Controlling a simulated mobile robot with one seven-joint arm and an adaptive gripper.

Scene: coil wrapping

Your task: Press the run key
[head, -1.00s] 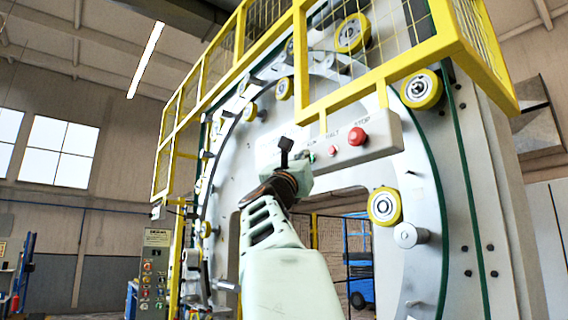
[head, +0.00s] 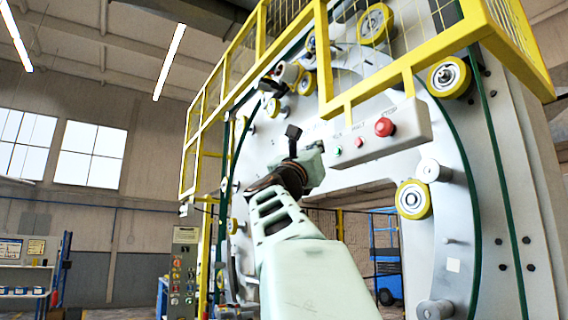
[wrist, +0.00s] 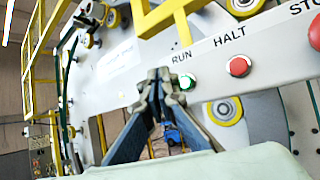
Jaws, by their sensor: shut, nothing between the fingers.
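The green run key (wrist: 187,81) sits under the label RUN on the pale panel (wrist: 275,62) in the wrist view. It also shows in the head view (head: 338,150), just right of my gripper (head: 314,160). In the wrist view my gripper (wrist: 158,76) is shut and empty, with its fingertips just left of the run key. The fingertips do not cover the key; I cannot tell their distance from the panel. In the head view the fingertips are hard to make out.
The red halt button (wrist: 238,66) is right of the run key, and the larger red stop button (head: 384,127) is further right. A yellow guard frame (head: 395,75) hangs above the panel. A large ring with yellow rollers (head: 412,199) stands behind.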

